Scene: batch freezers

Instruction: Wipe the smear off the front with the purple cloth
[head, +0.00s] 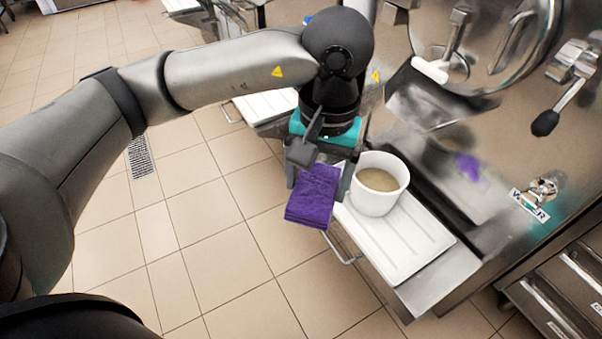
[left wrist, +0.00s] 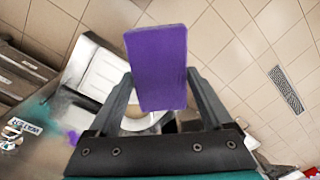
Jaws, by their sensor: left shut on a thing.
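The folded purple cloth (head: 313,195) is held between the fingers of my left gripper (head: 318,180), which is shut on it. It hangs over the floor just left of the white bucket and the tray. In the left wrist view the cloth (left wrist: 157,68) sits between both fingers. A purple smear (head: 467,166) is on the machine's metal front (head: 490,135), right of the bucket; the cloth is well apart from it. The smear also shows in the left wrist view (left wrist: 72,137). My right gripper is not in view.
A white bucket (head: 377,202) with a tan content stands on a white ribbed tray (head: 410,262) below the front. A lever with a black knob (head: 545,123) and a tap beside a WATER label (head: 528,205) stick out on the right. Tiled floor is free at left.

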